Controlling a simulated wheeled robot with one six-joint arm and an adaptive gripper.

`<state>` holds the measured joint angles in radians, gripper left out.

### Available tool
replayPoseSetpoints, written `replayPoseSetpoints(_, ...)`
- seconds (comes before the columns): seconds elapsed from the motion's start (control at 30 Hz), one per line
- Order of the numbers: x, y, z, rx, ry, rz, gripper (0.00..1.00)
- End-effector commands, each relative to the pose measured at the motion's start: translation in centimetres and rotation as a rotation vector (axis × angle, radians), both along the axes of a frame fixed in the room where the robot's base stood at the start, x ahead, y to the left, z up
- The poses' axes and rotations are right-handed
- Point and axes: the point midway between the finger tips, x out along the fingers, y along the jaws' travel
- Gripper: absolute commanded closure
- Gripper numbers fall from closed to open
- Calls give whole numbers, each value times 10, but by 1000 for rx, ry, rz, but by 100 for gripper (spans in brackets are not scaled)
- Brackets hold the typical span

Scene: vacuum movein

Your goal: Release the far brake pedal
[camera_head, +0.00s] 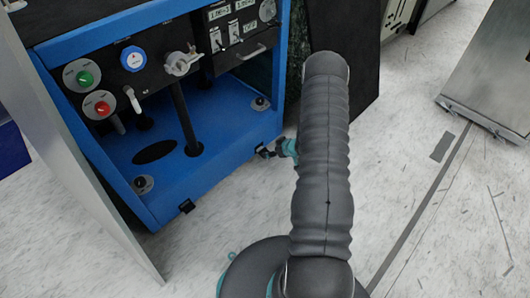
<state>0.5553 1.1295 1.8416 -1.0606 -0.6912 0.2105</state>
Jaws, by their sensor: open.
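A blue cart (222,178) stands at the left. A small black pedal, the near one (187,206), sticks out at the bottom of its front edge. The far brake pedal (264,152) is a small dark piece at the same edge, towards the cart's right corner. My gripper (274,152) is open beside the far pedal, close to the cart's edge, with a teal part of my wrist just right of it. My dark sleeved arm hides much of the wrist. I cannot tell whether the fingers touch the pedal, or whether the pedal is up or down.
The cart carries a black panel (108,80) with a green button, a red button, a blue gauge and valves. A grey post stands at the left edge. A dark board (362,60) leans behind my arm. A metal cabinet (492,75) stands at the right.

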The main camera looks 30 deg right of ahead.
Motion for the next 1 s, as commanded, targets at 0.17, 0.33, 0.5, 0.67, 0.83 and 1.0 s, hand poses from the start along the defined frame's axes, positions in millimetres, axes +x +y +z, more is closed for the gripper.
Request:
replayPoseSetpoints(0.17, 21, 9, -25, 0, 1, 1, 25)
replayPoseSetpoints(0.33, 35, 13, -39, 0, 0, 0, 25)
replayPoseSetpoints(0.5, 42, 16, -45, 0, 1, 0, 25)
replayPoseSetpoints(0.67, 43, 16, -46, 0, 1, -1, 25)
replayPoseSetpoints(0.83, 43, 16, -46, 0, 1, -1, 32)
replayPoseSetpoints(1.0, 43, 16, -46, 0, 1, -1, 75)
